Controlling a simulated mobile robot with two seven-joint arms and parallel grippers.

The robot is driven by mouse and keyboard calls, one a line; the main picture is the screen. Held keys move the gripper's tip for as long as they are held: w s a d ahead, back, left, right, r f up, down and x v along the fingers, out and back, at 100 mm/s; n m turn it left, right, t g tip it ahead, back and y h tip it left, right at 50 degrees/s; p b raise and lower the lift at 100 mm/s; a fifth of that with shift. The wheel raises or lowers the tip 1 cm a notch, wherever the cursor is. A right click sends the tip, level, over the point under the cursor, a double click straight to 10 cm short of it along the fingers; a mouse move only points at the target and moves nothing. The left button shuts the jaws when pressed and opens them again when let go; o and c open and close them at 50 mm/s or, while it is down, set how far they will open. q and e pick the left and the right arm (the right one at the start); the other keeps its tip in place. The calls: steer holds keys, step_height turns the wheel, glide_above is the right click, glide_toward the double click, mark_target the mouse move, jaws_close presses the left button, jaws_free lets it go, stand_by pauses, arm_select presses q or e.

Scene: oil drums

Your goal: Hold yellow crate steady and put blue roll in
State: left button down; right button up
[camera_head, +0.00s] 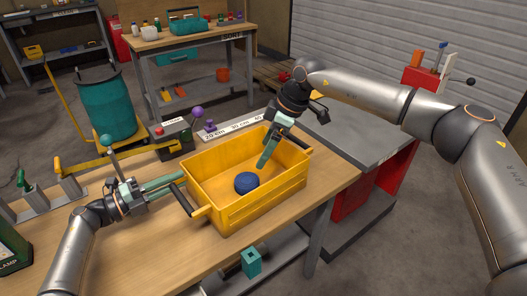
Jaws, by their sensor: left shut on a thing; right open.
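The yellow crate (252,205) stands upright on the wooden workbench near its right end. The blue roll (246,182) lies inside the crate on its floor, a little left of the middle. My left gripper (180,185) is at the crate's left side, shut at the dark left handle (187,199). My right gripper (265,158) points down over the crate's back right part, its teal fingers above the roll and to its right. It is open and apart from the roll. The finger gap is hard to see from this angle.
A printed centimetre strip (238,125) lies behind the crate. A dark box with a red knob (159,131) and purple-topped item stand behind left. A grey-topped red cabinet (372,150) is on the right. Bare bench (150,245) lies front left.

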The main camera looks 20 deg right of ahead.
arm_select(q)
steer(key=c, duration=0.7)
jaws_free()
steer(key=v, duration=1.2)
